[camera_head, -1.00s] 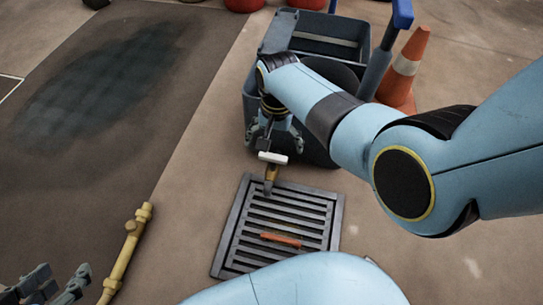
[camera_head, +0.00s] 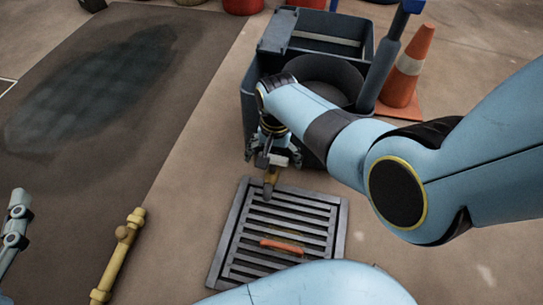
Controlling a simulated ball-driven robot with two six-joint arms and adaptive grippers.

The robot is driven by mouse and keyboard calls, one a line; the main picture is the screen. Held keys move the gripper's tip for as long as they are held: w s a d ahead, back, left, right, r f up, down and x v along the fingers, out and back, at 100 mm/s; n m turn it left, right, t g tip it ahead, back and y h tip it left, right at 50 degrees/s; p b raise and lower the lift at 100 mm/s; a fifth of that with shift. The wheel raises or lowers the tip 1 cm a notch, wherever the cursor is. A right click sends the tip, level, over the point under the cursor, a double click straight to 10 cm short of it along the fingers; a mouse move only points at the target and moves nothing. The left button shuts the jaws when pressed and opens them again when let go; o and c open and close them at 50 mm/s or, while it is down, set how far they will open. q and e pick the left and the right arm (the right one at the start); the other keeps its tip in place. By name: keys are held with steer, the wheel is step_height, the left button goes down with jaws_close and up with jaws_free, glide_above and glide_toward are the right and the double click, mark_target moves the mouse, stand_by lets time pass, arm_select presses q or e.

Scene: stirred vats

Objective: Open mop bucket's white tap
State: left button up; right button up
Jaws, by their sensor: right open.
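The dark blue-grey mop bucket (camera_head: 254,100) stands at the top centre of the head view. Its tap, with a brass-coloured spout (camera_head: 271,178), sticks out low on the near side, above a floor grate. The tap's white handle (camera_head: 278,160) shows as a small pale piece just above the spout. My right gripper (camera_head: 273,154) is open, with its fingers spread to either side around the handle. I cannot tell whether they touch it. Part of my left gripper (camera_head: 15,230) shows at the left edge; its jaw opening cannot be made out.
A floor grate (camera_head: 232,235) lies below the tap, with an orange bar-like object (camera_head: 282,246) on it. An orange cone (camera_head: 412,60) stands right of the bucket. A dark mat (camera_head: 150,120) covers the left floor.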

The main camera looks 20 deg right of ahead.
arm_select(q)
steer(key=shift+w+d+r+t, duration=0.1)
steer(key=shift+w+r+t, duration=0.2)
steer(key=shift+r, duration=0.35)
steer(key=shift+w+d+r+t, duration=0.1)
steer(key=shift+w+r+t, duration=0.2)
steer(key=shift+r, duration=0.3)
arm_select(e)
steer(key=shift+f, duration=0.25)
